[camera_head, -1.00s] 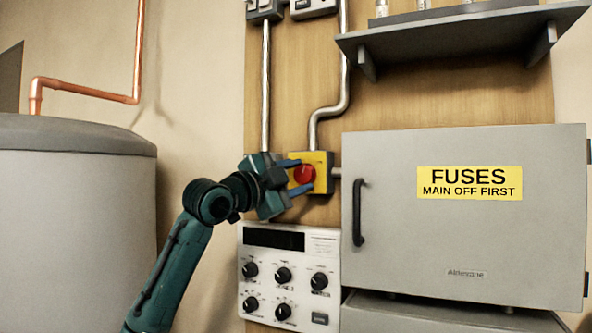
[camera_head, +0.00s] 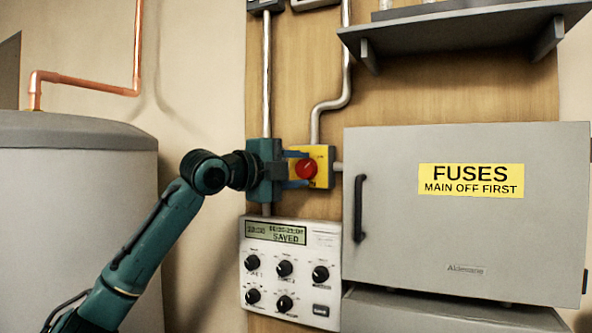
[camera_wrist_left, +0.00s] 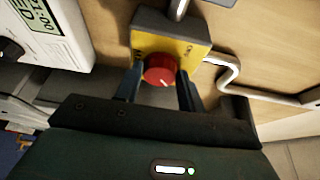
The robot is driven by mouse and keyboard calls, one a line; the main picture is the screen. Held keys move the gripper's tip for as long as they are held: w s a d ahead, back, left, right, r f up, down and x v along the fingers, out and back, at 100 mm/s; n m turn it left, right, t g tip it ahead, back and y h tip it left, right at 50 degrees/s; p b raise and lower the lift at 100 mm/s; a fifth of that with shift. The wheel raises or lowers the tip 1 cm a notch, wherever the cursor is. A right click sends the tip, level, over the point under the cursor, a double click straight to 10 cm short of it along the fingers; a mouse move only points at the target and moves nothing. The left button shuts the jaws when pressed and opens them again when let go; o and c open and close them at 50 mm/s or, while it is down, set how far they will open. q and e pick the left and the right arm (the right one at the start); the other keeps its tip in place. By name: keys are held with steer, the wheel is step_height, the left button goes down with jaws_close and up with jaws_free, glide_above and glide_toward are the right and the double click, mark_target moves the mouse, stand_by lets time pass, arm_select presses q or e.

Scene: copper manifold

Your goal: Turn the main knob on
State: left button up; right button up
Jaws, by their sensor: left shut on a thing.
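The main knob (camera_head: 306,169) is a round red knob on a yellow-faced switch box (camera_head: 321,155), fixed to the wooden board left of the fuse cabinet. My left gripper (camera_head: 297,169) reaches it from the left and is shut on the knob. In the left wrist view the knob (camera_wrist_left: 160,68) sits between the two blue fingers of the gripper (camera_wrist_left: 161,85), and a pale mark shows on its face. My right gripper is in neither view.
A grey fuse cabinet (camera_head: 400,230) with a black handle (camera_head: 360,208) stands right of the switch box. A shelf (camera_head: 460,25) juts out above. A grey tank (camera_head: 70,220) stands left.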

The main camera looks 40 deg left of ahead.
arm_select(q)
steer(key=o, duration=1)
steer(key=shift+c, duration=0.2)
steer(key=shift+s, duration=0.1)
steer(key=shift+s+f+b, duration=0.1)
steer(key=shift+s+b, duration=0.2)
steer(key=s+a+b, duration=0.1)
steer(key=s+b, duration=0.5)
steer(key=s, duration=0.6)
steer(key=shift+s, duration=0.15)
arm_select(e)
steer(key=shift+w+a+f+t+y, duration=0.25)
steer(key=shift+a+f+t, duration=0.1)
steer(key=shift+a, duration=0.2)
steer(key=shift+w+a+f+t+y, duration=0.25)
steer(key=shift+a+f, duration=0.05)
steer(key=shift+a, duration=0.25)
